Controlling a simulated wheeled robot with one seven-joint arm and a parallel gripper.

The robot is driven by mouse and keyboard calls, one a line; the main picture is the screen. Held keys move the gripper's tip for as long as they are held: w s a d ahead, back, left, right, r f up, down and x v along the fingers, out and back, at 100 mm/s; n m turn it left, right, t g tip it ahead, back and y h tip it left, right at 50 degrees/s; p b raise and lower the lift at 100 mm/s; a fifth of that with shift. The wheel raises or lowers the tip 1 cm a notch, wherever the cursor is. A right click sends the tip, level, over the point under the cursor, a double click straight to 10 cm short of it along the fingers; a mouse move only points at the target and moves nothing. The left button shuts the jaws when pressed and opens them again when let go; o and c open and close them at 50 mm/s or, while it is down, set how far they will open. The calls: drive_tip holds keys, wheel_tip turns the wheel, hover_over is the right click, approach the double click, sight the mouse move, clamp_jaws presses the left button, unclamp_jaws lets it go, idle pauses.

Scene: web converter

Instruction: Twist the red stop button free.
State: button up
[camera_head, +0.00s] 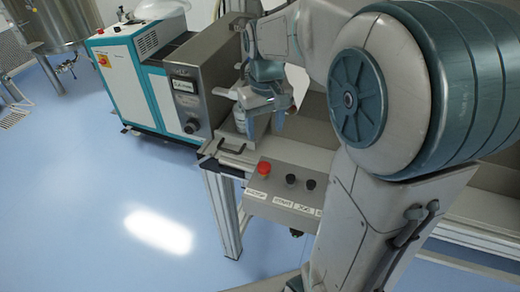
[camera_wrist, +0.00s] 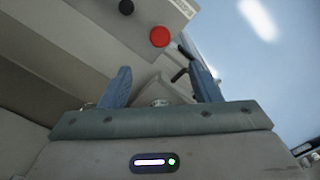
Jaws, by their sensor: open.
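The red stop button (camera_head: 264,168) stands on the left of a grey control box fixed to the front of the machine frame. In the wrist view the red button (camera_wrist: 160,37) shows beyond the fingertips, near the top middle. My gripper (camera_head: 262,115) is open and empty, above and behind the box in the head view. Its two blue fingers (camera_wrist: 165,84) are spread apart in the wrist view, and the button lies ahead of the gap between them, clear of both. Nothing covers the button.
Two black knobs (camera_head: 291,180) sit right of the red button on the same labelled box (camera_head: 262,206). A black handle (camera_head: 231,146) lies left of my gripper. A grey-teal cabinet (camera_head: 130,80) stands behind left; the blue floor is clear.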

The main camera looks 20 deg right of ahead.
sight(264, 166)
wheel_tip(264, 166, down, 14)
drive_tip(key=shift+r, duration=0.2)
idle(0.4)
drive_tip(key=c, duration=1)
